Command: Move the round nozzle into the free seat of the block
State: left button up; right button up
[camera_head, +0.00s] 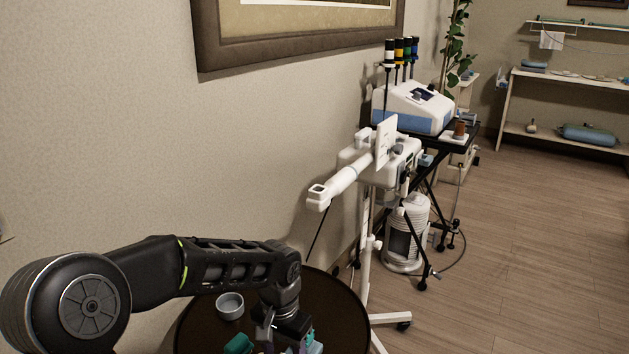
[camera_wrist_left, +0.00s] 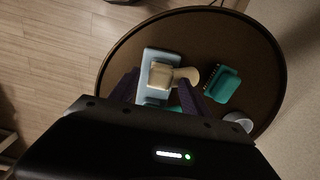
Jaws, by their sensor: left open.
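In the left wrist view a light blue block (camera_wrist_left: 146,70) lies on the round dark table. A beige, box-like piece (camera_wrist_left: 160,76) sits on it. A beige piece with a rounded end (camera_wrist_left: 188,76), which looks like the round nozzle, sticks out to its right; I cannot tell whether the two are joined. The block's seats are not clearly visible. My left gripper (camera_wrist_left: 161,88) is open, its purple fingers on either side of the block and beige pieces. In the head view the gripper (camera_head: 292,343) is low over the table, mostly cut off. My right gripper is not in view.
A teal brush (camera_wrist_left: 222,85) lies right of the nozzle, and a pale bowl (camera_wrist_left: 238,121) stands near the table edge; the bowl also shows in the head view (camera_head: 230,306). The far part of the table (camera_head: 335,300) is bare. A white stand (camera_head: 366,245) rises behind it.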

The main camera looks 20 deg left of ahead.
pick_arm(q)
jog(key=shift+r, duration=0.25)
jog(key=shift+r+p, duration=3.15)
jog(key=shift+r, duration=0.65)
notch_tip(320, 180, up, 8)
jog(key=shift+f, duration=0.15)
